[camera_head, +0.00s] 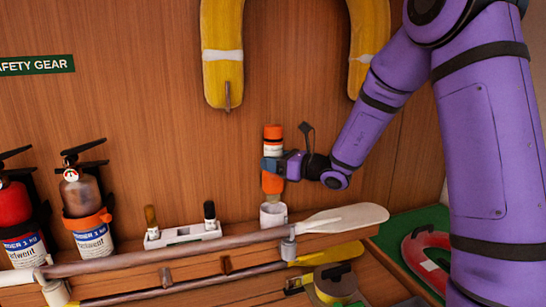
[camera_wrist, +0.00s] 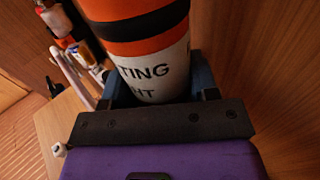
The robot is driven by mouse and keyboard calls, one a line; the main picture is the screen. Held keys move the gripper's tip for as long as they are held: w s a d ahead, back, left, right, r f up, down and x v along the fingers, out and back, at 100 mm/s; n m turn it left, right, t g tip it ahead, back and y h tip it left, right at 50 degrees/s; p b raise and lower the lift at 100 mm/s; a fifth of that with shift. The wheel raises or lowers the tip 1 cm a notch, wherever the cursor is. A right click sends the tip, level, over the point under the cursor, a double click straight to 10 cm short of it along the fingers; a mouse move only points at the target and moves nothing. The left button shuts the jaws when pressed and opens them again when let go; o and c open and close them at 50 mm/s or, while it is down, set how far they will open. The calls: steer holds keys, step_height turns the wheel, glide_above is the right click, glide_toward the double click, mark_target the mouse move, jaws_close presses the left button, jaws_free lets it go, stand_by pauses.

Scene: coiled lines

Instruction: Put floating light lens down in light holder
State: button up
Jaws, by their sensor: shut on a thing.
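The floating light (camera_head: 272,148) is an orange and white cylinder with a dark band, held upright. A white cup-shaped holder (camera_head: 273,214) stands on the shelf directly below the light.
A paddle (camera_head: 345,218) lies along the shelf front, right beside the holder. Fire extinguishers (camera_head: 88,205) stand farther left. A yellow horseshoe buoy (camera_head: 222,55) hangs on the wall above.

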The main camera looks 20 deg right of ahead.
mark_target(274, 190)
steer(key=shift+f, duration=4.35)
steer(key=shift+f, duration=0.1)
steer(key=o, duration=1.4)
steer(key=shift+c, duration=0.2)
steer(key=shift+s+d, duration=0.1)
steer(key=v, duration=1)
steer(key=shift+s+d, duration=0.15)
steer(key=shift+s, duration=0.05)
